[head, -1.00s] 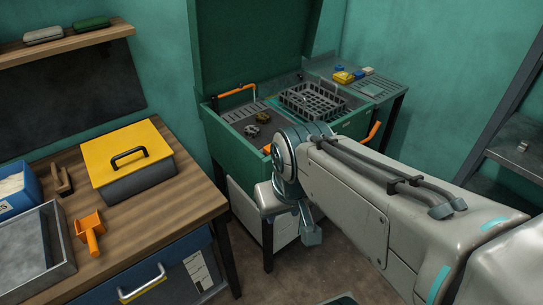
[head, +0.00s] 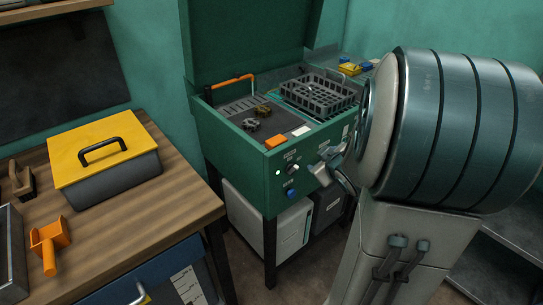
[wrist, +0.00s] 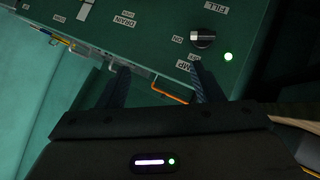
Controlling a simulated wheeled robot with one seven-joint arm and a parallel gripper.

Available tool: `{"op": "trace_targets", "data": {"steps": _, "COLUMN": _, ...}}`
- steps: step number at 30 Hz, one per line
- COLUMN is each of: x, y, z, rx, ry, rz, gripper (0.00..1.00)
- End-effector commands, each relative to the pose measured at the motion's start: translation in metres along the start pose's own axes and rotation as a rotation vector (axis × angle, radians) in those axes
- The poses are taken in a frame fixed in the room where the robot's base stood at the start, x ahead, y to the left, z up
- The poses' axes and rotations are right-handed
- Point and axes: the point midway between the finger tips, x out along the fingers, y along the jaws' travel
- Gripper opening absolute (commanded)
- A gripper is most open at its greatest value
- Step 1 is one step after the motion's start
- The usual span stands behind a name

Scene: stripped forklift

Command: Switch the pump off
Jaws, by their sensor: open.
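The green washer's front panel (head: 262,185) carries a dark round knob (head: 291,171) and a small lit green lamp (head: 278,172). The lamp (wrist: 228,57) glows green there. My gripper (wrist: 160,68) is open and empty, its right finger just below the knob in that view and apparently apart from it. In the head view my gripper (head: 328,165) is right of the knob, before the panel.
A blue button (head: 291,193) and an orange block (head: 276,142) are near the knob. A black basket (head: 318,95) and dark parts (head: 256,118) lie on the washer top. A wooden bench (head: 180,200) with a yellow-lidded box (head: 103,150) stands at left.

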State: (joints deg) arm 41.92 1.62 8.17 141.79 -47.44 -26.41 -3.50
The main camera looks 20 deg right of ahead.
Motion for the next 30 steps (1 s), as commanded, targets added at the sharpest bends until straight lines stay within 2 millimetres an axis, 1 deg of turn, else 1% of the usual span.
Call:
{"op": "trace_targets", "data": {"steps": 1, "x": 0.018, "y": -0.007, "z": 0.025, "rx": -0.003, "ry": 0.046, "rz": -0.018, "gripper": 0.60}}
{"op": "trace_targets", "data": {"steps": 3, "x": 0.030, "y": -0.013, "z": 0.041, "rx": -0.014, "ry": 0.137, "rz": -0.050, "gripper": 0.60}}
{"op": "trace_targets", "data": {"steps": 6, "x": 0.040, "y": -0.024, "z": 0.062, "rx": -0.010, "ry": 0.278, "rz": -0.099, "gripper": 0.60}}
{"op": "trace_targets", "data": {"steps": 10, "x": 0.040, "y": -0.037, "z": 0.085, "rx": 0.021, "ry": 0.459, "rz": -0.152, "gripper": 0.60}}
{"op": "trace_targets", "data": {"steps": 12, "x": 0.036, "y": -0.042, "z": 0.093, "rx": 0.042, "ry": 0.545, "rz": -0.173, "gripper": 0.60}}
{"op": "trace_targets", "data": {"steps": 15, "x": 0.028, "y": -0.047, "z": 0.102, "rx": 0.068, "ry": 0.641, "rz": -0.192, "gripper": 0.60}}
{"op": "trace_targets", "data": {"steps": 19, "x": 0.020, "y": -0.049, "z": 0.105, "rx": 0.087, "ry": 0.714, "rz": -0.205, "gripper": 0.60}}
{"op": "trace_targets", "data": {"steps": 23, "x": 0.022, "y": -0.050, "z": 0.101, "rx": 0.092, "ry": 0.736, "rz": -0.210, "gripper": 0.60}}
{"op": "trace_targets", "data": {"steps": 26, "x": 0.032, "y": -0.053, "z": 0.091, "rx": 0.091, "ry": 0.736, "rz": -0.211, "gripper": 0.60}}
{"op": "trace_targets", "data": {"steps": 30, "x": 0.053, "y": -0.058, "z": 0.072, "rx": 0.090, "ry": 0.736, "rz": -0.212, "gripper": 0.60}}
